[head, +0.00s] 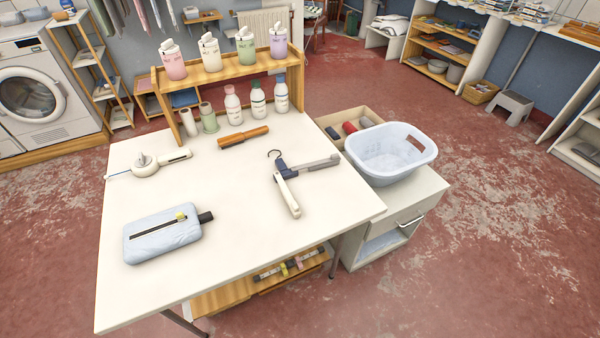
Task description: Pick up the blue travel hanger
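The travel hanger (281,168) lies on the right part of the white table (220,260). It has a dark blue middle joint and a thin dark hook that points to the back. One pale arm runs toward the front and one grey arm runs to the right, so it looks spread in a bent shape. Nothing covers it. Neither of my grippers is in the head view.
A light blue padded case (150,246) lies front left, and a white corded device (146,166) behind it. A brown-handled tool (243,136) lies behind the hanger. A wooden bottle rack (222,72) stands at the back. A basin (390,152) sits right, beyond the table edge.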

